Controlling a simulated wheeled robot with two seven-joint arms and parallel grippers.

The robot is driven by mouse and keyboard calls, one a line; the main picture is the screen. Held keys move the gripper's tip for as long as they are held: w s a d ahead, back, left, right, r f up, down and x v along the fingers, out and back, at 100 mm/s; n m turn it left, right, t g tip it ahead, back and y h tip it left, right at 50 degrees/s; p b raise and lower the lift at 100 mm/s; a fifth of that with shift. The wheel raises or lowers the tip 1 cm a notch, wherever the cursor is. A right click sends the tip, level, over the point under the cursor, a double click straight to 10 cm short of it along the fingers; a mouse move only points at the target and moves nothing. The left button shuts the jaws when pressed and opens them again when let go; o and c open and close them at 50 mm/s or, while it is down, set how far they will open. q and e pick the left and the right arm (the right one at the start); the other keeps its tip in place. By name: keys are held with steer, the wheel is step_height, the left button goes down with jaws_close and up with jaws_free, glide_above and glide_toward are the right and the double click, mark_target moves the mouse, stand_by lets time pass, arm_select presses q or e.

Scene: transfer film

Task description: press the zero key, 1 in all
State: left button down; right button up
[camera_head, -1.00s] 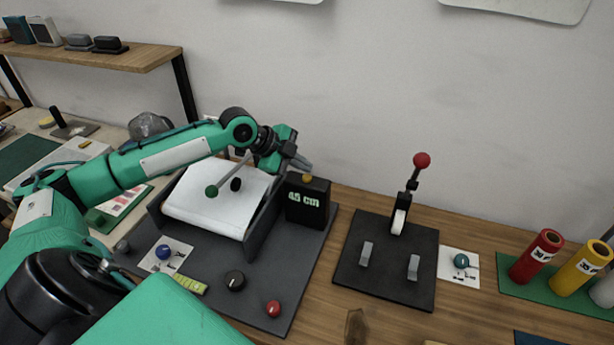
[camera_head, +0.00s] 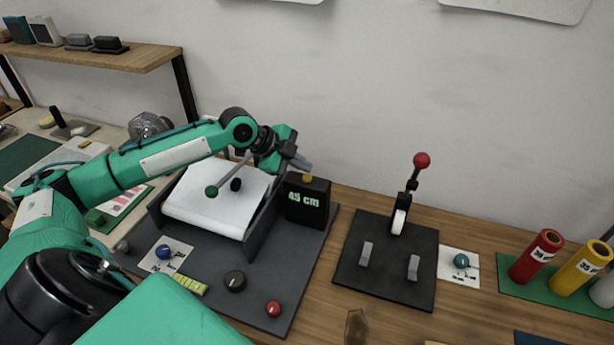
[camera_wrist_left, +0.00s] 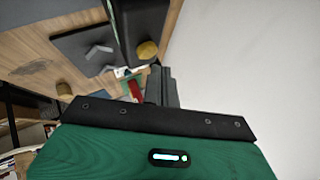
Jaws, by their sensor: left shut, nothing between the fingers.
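A black display box (camera_head: 307,205) reads "45 cm" and stands at the right side of the film roll holder. A small yellow key (camera_head: 307,178) sits on its top; no label on it can be read. My left gripper (camera_head: 303,164) is shut and empty, just above and slightly left of the yellow key in the head view. They look apart, but the gap is hard to judge. In the left wrist view the yellow key (camera_wrist_left: 147,50) shows just beyond the dark fingers (camera_wrist_left: 160,82). My right gripper is not in view.
A black dial (camera_head: 235,281) and red button (camera_head: 273,308) are in front. A red-knobbed lever press (camera_head: 422,160) stands right. Coloured rolls (camera_head: 536,256) stand far right.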

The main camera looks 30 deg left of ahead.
arm_select(q)
steer(key=shift+f, duration=0.1)
steer(key=shift+f, duration=0.1)
steer(key=shift+f, duration=0.25)
steer(key=shift+f, duration=0.25)
stand_by(0.6)
steer(key=shift+f, duration=0.3)
steer(key=shift+r, duration=0.1)
stand_by(0.4)
steer(key=shift+r+p, duration=0.55)
steer(key=shift+r, duration=0.35)
